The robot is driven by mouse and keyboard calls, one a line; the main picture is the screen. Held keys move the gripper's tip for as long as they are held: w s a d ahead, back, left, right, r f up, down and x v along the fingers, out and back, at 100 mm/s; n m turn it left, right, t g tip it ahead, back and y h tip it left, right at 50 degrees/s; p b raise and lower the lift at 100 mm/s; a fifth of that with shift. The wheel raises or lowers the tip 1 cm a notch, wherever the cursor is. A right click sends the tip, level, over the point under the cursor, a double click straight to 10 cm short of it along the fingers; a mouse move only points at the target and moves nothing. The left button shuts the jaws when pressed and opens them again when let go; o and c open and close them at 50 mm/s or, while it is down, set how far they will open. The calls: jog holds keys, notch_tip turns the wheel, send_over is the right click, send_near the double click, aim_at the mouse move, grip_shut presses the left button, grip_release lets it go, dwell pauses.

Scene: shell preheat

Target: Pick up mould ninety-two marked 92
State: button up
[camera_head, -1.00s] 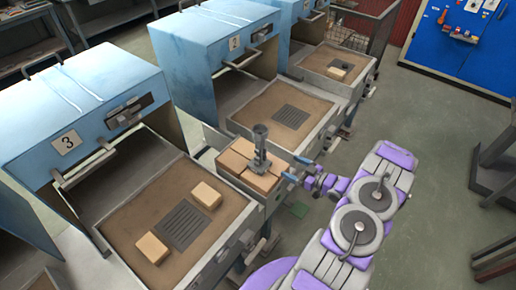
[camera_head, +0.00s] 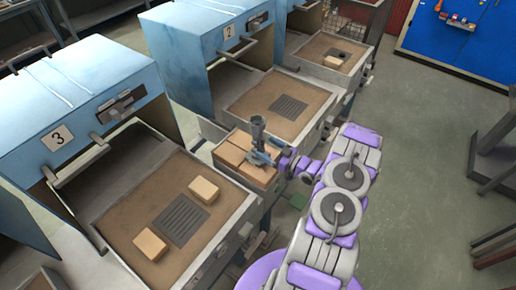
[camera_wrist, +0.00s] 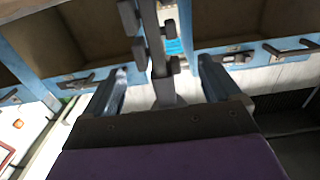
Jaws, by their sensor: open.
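A grey metal mould (camera_head: 257,130) with an upright post stands on tan blocks between stations 2 and 3 in the head view. No number 92 can be read on it. My gripper (camera_head: 264,158) reaches in from the right, low at the mould. In the wrist view, my gripper (camera_wrist: 163,70) is open, with one blue-grey finger on each side of a grey post (camera_wrist: 164,92) with side tabs. The fingers look apart from the post. The mould's lower part is partly hidden by my gripper in the head view.
The tan blocks (camera_head: 232,152) fill a small tray beside station 3 (camera_head: 58,138). Station 3's sand bed holds two tan blocks (camera_head: 204,189) and a dark grate (camera_head: 181,216). Station 2's bed (camera_head: 262,98) has a grate. Open floor (camera_head: 425,150) lies to the right.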

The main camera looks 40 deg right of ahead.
aim_at(262, 143)
jog(key=shift+r+b+x, duration=0.15)
jog(key=shift+b+x, duration=0.3)
jog(key=shift+x, duration=1.05)
jog(key=shift+r+b+x, duration=0.15)
jog(key=shift+b+x, duration=0.3)
jog(key=shift+x, duration=1)
jog(key=shift+d, duration=0.1)
jog(key=shift+c, duration=0.4)
jog(key=c, duration=1.3)
